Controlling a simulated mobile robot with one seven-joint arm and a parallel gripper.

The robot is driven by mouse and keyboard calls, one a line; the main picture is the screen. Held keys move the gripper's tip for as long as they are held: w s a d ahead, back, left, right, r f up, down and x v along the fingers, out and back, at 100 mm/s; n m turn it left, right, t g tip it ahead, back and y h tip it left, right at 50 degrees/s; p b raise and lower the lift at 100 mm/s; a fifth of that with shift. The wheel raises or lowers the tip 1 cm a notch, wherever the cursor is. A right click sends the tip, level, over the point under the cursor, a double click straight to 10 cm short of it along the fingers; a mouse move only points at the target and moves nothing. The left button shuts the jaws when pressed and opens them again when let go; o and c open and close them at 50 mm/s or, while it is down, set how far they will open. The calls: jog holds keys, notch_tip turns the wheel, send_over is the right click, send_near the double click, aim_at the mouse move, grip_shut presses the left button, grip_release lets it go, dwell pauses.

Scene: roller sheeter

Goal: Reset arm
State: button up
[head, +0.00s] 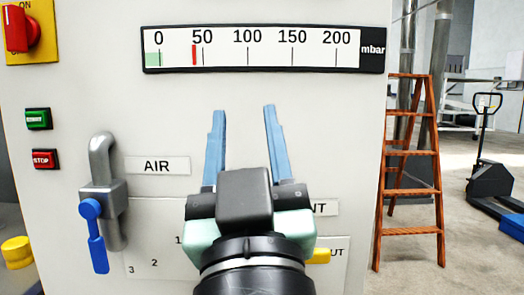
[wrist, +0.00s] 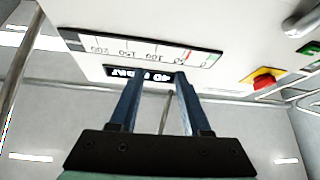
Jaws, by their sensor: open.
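My gripper (head: 243,115) is raised in front of the white machine panel (head: 90,85), its two blue fingers spread apart and pointing up. Nothing is between the fingers. In the wrist view the gripper (wrist: 155,78) shows from behind, with the panel upside down beyond it. The fingertips are below the pressure gauge (head: 250,49) in the head view. The gauge has a green band near 0 and a red mark a little below 50. My gripper and wrist hide part of the lower panel and its labels.
A grey pipe valve with a blue handle (head: 94,235) is left of my gripper, beside the AIR label (head: 157,166). Green (head: 38,119) and red (head: 45,159) buttons and a red rotary switch (head: 20,28) are further left. An orange ladder (head: 411,170) and a pallet jack (head: 488,185) stand at right.

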jog(key=shift+s+r, duration=0.1)
jog(key=shift+s, duration=0.05)
jog(key=s+a+r+m+t, duration=0.1)
jog(key=s+r+t, duration=0.1)
jog(key=s+r, duration=0.25)
notch_tip(320, 180, up, 34)
jog(key=s+p, duration=0.1)
jog(key=p, duration=3.2)
jog(key=shift+s+f+m+t, duration=0.25)
jog(key=shift+s+m+t, duration=0.05)
jog(key=shift+s+t, duration=0.1)
jog(key=shift+f, duration=0.1)
